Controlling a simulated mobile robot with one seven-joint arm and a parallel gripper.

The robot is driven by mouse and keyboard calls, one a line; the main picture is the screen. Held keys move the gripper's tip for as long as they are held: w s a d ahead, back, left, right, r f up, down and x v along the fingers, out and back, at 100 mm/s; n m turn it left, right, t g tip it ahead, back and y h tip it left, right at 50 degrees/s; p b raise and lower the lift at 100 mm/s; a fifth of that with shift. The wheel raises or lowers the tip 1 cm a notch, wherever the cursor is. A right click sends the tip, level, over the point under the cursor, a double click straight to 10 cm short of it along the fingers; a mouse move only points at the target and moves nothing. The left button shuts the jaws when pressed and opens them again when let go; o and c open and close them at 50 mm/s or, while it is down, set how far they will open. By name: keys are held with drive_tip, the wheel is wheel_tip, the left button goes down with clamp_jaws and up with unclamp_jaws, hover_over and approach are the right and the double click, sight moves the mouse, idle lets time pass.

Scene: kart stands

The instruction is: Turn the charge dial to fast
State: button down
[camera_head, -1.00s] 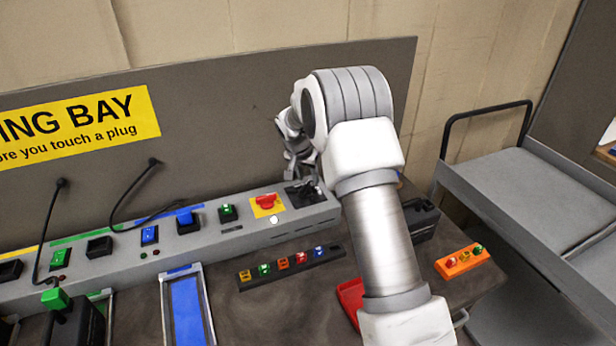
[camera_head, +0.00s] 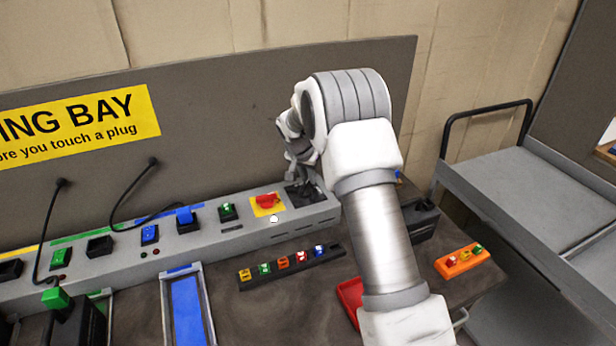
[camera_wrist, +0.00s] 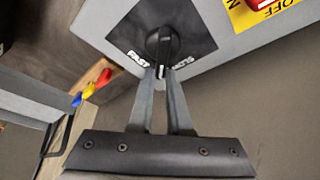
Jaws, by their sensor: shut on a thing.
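The charge dial (camera_wrist: 162,46) is a black round knob with a bar grip on a dark square plate (camera_wrist: 190,25), on the grey charging console. In the wrist view a white mark on the knob points down toward my gripper, between the label FAST on the left and a partly hidden label on the right. My gripper (camera_wrist: 161,78) is shut on the knob's bar, one finger on each side. In the head view the gripper (camera_head: 304,186) is at the console's right end, where my arm partly covers the dark plate (camera_head: 292,200); the knob cannot be made out there.
A red switch (camera_head: 267,200) on a yellow plate sits just left of the dial. A strip of coloured buttons (camera_head: 290,265) and a red tray (camera_head: 350,295) lie in front. An orange block (camera_head: 462,260) is at the right. A grey panel stands behind the console.

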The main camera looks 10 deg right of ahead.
drive_tip(key=shift+f, duration=0.1)
drive_tip(key=shift+s+d+f+m+h+b, duration=0.1)
drive_tip(key=shift+m+h+b, duration=0.2)
drive_tip(key=shift+m+b, duration=0.75)
drive_tip(key=shift+s+d+m+g+b, duration=0.1)
drive_tip(key=shift+m+g+b, duration=0.4)
drive_tip(key=shift+m, duration=0.25)
drive_tip(key=shift+s+d+r+m+g+h, duration=0.1)
drive_tip(key=shift+m+g+h, duration=0.15)
drive_tip(key=shift+m, duration=0.35)
drive_tip(key=shift+s+d+r+m+g+h, duration=0.15)
drive_tip(key=shift+m+h, duration=0.1)
drive_tip(key=shift+m, duration=0.35)
drive_tip(key=shift+s+m+g, duration=0.2)
drive_tip(key=shift+m+g, duration=0.3)
drive_tip(key=shift+m, duration=0.9)
drive_tip(key=c, duration=0.9)
unclamp_jaws()
drive_tip(key=shift+o, duration=0.2)
